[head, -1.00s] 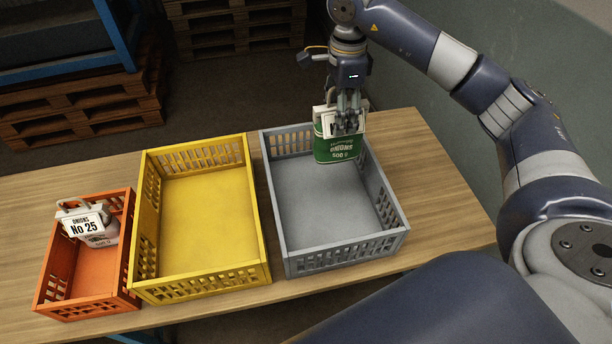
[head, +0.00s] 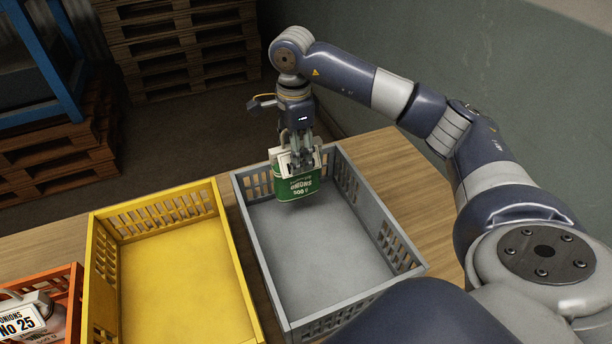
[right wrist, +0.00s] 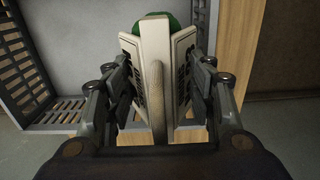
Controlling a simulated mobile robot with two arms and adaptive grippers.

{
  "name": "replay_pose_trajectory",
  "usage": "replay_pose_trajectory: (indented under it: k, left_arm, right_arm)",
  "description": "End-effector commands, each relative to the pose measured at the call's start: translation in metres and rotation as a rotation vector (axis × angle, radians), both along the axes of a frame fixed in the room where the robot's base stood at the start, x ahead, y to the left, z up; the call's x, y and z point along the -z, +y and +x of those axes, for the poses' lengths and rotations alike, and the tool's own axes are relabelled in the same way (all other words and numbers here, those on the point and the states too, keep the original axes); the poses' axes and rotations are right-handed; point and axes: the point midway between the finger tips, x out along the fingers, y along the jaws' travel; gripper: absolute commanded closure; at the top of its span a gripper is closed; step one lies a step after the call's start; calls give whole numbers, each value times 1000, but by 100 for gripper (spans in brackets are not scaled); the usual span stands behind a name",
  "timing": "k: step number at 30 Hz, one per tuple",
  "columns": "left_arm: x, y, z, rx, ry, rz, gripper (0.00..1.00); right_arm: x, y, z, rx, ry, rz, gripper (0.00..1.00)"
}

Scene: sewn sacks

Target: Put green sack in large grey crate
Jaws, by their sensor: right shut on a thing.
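The green sack (head: 298,189) has white lettering reading "ONIONS 500 g" and a pale top with a handle. My right gripper (head: 302,160) is shut on its top, and the sack hangs upright over the far end of the large grey crate (head: 388,241). I cannot tell whether its bottom touches the crate floor. In the right wrist view the pale top and handle (right wrist: 157,80) sit between the fingers, with a little green (right wrist: 172,20) beyond. The crate's grey wall also shows there (right wrist: 30,65). My left gripper is not in view.
A yellow crate (head: 174,290), empty where visible, stands left of the grey crate. An orange crate (head: 62,282) at the lower left holds a white sack labelled "No 25" (head: 20,318). Bare wooden table (head: 425,205) shows right of the grey crate. Pallets stand behind.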

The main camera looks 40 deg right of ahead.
Motion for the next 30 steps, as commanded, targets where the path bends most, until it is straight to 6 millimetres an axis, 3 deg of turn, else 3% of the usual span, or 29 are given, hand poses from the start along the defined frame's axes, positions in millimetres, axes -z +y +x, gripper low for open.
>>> replay_pose_trajectory:
  k: [6, 19, 29, 30]
  left_arm:
    - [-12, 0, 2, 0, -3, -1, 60]
    - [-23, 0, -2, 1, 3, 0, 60]
    - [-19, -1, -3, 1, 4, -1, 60]
    - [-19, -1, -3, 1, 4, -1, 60]
  right_arm:
    - [35, 0, -1, 0, 3, 0, 100]
    - [79, 0, -1, 1, 1, 0, 100]
    - [85, 0, 0, -1, -2, 0, 100]
    - [86, 0, -1, -1, 0, -1, 47]
